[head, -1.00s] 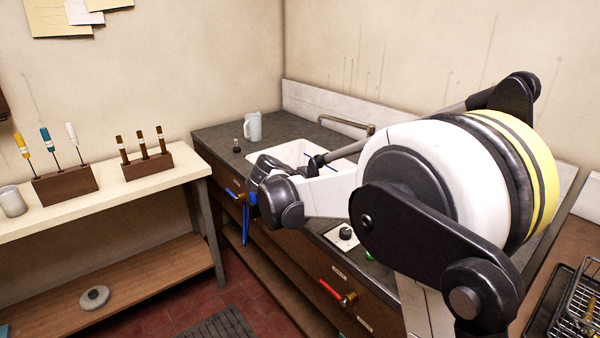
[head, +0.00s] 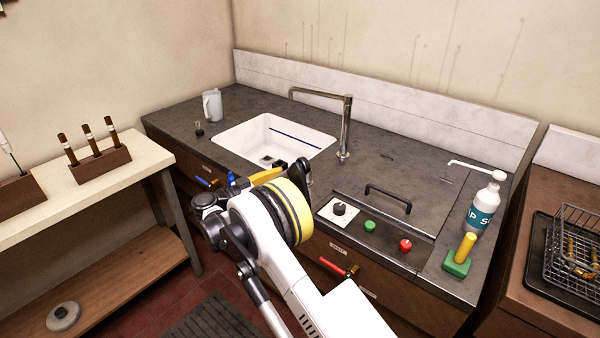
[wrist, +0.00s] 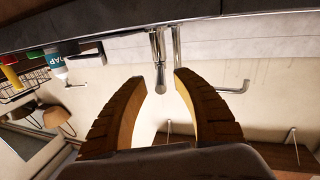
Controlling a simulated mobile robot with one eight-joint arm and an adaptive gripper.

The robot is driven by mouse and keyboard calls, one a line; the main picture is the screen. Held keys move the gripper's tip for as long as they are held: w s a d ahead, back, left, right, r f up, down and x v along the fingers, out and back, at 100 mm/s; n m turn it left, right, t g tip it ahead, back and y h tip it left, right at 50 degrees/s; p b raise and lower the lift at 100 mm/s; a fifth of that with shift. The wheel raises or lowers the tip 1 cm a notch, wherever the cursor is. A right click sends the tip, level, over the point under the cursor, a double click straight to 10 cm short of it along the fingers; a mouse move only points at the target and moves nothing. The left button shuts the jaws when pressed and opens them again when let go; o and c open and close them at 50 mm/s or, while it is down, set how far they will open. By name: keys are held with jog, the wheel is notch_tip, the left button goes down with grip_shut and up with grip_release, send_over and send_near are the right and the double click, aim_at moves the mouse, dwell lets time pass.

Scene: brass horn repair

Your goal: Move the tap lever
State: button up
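The tap (head: 346,128) stands on the counter behind the sink, its long spout reaching left over the basin. In the wrist view, which is upside down, a short chrome lever with a rounded end (wrist: 160,76) shows beside the tap post (wrist: 179,50). My gripper (wrist: 158,77) is open and empty. Its two ribbed brown fingers frame the lever end in the picture, with no visible contact; the distance is hard to tell. In the head view, one orange finger (head: 266,175) shows near the sink's front edge; my arm hides much of the gripper.
The white sink (head: 313,139) lies around my gripper's area. A soap bottle (head: 484,208), a green brush (head: 458,262) and a black handle (head: 388,194) are right on the counter. Red (head: 338,268) and blue (head: 205,182) valve levers stick out of the cabinet front. A jug (head: 212,104) stands back left.

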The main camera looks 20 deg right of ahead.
aim_at(300, 170)
jog(key=b+x, duration=0.1)
jog(key=x, duration=0.5)
jog(key=shift+w+d, duration=0.15)
jog(key=shift+d, duration=0.1)
grip_shut()
